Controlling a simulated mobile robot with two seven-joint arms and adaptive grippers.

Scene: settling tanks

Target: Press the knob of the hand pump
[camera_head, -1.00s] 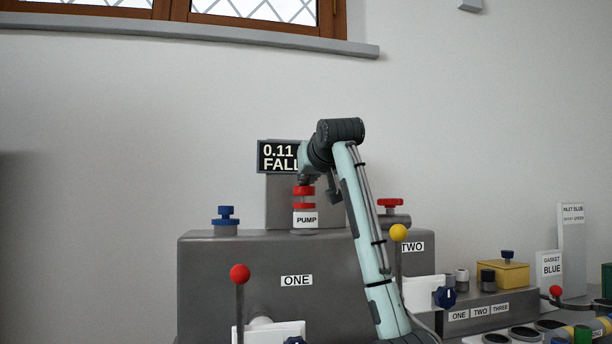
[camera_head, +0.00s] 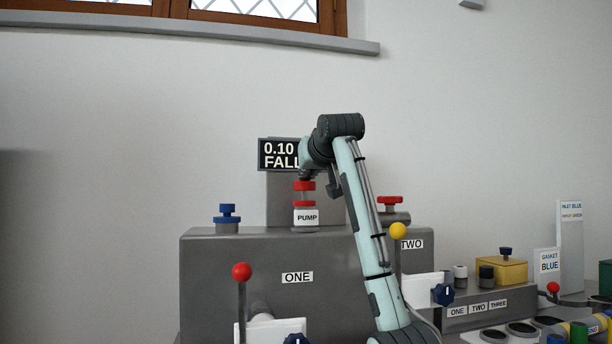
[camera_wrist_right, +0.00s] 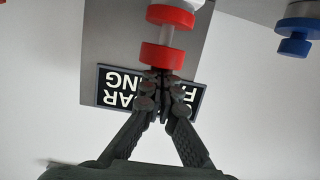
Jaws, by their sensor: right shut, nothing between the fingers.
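The hand pump (camera_head: 306,217), labelled PUMP, stands upright on top of the grey tank housing. Its red knob (camera_head: 304,186) sits on a pale shaft above a red collar (camera_head: 305,204). In the wrist view the knob (camera_wrist_right: 166,57) and shaft show upside down. My right gripper (camera_head: 305,177) is directly above the knob, mostly hidden by its wrist. In the wrist view my right gripper (camera_wrist_right: 160,74) has its fingertips together at the knob's top, with nothing between them. Whether they touch it I cannot tell. My left gripper is not in view.
A display (camera_head: 279,155) behind the pump reads 0.10 and FALL, partly covered by my arm. A blue knob (camera_head: 228,217) is to the left; a red valve handle (camera_head: 389,200) is to the right. Red-ball (camera_head: 242,272) and yellow-ball (camera_head: 398,231) levers stand in front.

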